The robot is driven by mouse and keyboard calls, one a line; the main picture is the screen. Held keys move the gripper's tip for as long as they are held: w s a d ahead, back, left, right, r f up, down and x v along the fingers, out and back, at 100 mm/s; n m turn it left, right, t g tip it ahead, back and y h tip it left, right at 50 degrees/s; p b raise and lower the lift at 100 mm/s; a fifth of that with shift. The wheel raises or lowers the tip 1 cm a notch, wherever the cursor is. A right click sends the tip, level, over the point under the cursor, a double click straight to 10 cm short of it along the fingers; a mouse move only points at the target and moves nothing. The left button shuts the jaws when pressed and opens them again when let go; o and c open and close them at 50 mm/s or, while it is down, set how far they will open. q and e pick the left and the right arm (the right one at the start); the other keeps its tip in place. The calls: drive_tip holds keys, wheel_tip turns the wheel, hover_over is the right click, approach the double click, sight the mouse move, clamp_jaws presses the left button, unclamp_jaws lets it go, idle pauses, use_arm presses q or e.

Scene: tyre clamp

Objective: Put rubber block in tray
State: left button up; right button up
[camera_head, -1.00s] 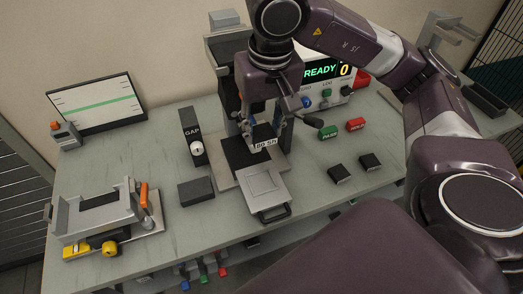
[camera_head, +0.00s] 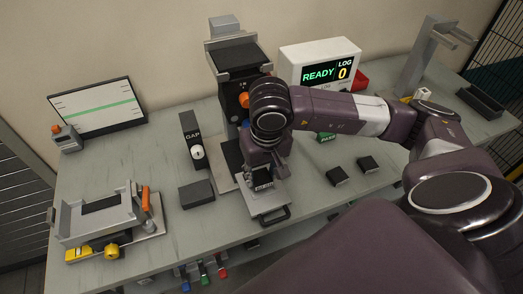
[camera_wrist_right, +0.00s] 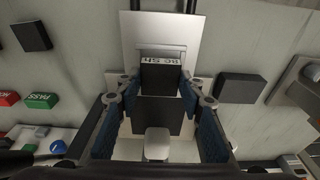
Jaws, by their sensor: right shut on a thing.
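The rubber block (camera_head: 263,187) is dark with a white printed label. It also shows in the right wrist view (camera_wrist_right: 160,73), between the two fingertips. My right gripper (camera_head: 262,180) is shut on it. The tray (camera_head: 268,206) is a pale metal plate with a black handle at the front of the press. In the right wrist view the tray (camera_wrist_right: 132,32) shows a shallow recess, partly covered by the block. The block is over the tray; I cannot tell whether it touches it. My left gripper is not in view.
The dark press (camera_head: 238,60) stands behind the tray, close to my right arm. A GAP gauge (camera_head: 192,138) and a dark block (camera_head: 196,194) are to the left. Two small black pads (camera_head: 338,176) lie to the right. A metal fixture (camera_head: 100,215) is at far left.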

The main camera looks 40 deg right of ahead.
drive_tip(key=shift+f, duration=0.45)
drive_tip(key=shift+f+b, duration=0.6)
drive_tip(key=shift+b, duration=0.3)
drive_tip(key=o, duration=1.3)
drive_tip(key=shift+c, duration=0.2)
drive_tip(key=shift+r, duration=0.1)
